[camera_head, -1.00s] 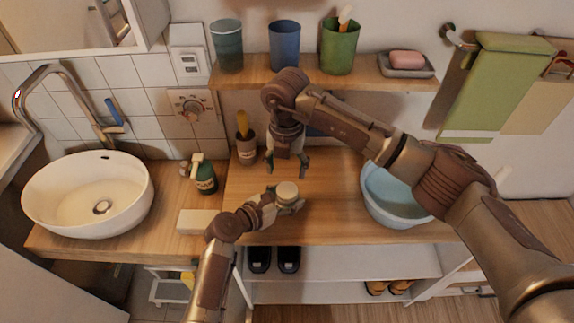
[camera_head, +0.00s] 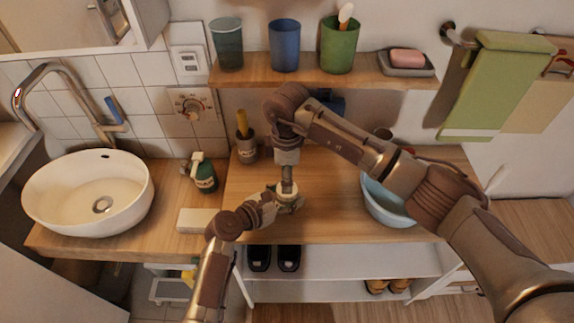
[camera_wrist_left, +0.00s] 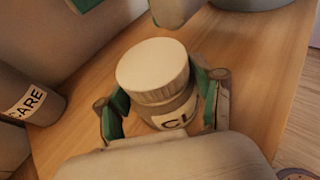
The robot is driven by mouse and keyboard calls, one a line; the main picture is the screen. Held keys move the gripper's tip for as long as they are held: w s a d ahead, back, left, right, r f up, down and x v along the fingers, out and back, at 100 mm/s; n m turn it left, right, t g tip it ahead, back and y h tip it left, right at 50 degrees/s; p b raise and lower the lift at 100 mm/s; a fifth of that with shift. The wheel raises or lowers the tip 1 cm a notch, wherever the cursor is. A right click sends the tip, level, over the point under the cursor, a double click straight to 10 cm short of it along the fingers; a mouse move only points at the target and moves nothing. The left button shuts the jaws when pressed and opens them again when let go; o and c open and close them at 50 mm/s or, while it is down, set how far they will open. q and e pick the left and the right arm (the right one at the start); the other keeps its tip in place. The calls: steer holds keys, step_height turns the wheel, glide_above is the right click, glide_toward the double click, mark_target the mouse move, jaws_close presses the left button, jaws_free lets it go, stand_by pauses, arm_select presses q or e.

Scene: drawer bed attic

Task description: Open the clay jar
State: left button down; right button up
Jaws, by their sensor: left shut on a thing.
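The clay jar (camera_wrist_left: 172,110) is a small container with a pale ribbed lid (camera_wrist_left: 152,68) and a label whose visible letters read "CL". It stands upright on the wooden counter, and its lid is on. My left gripper (camera_wrist_left: 160,90) is shut around the jar body below the lid, with a green-padded finger on each side. In the head view my right gripper (camera_head: 288,184) points down right above the jar and largely hides it. In the left wrist view its green-padded fingertips are apart, above and beyond the lid, not visibly touching it.
A light blue basin (camera_head: 382,207) stands to the right, partly behind my right arm. A brush cup (camera_head: 246,150), a green pump bottle (camera_head: 205,174) and a pale block (camera_head: 198,220) are to the left. A shelf (camera_head: 270,76) with cups overhangs the back.

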mark_target(287, 197)
steer(key=shift+f, duration=2.35)
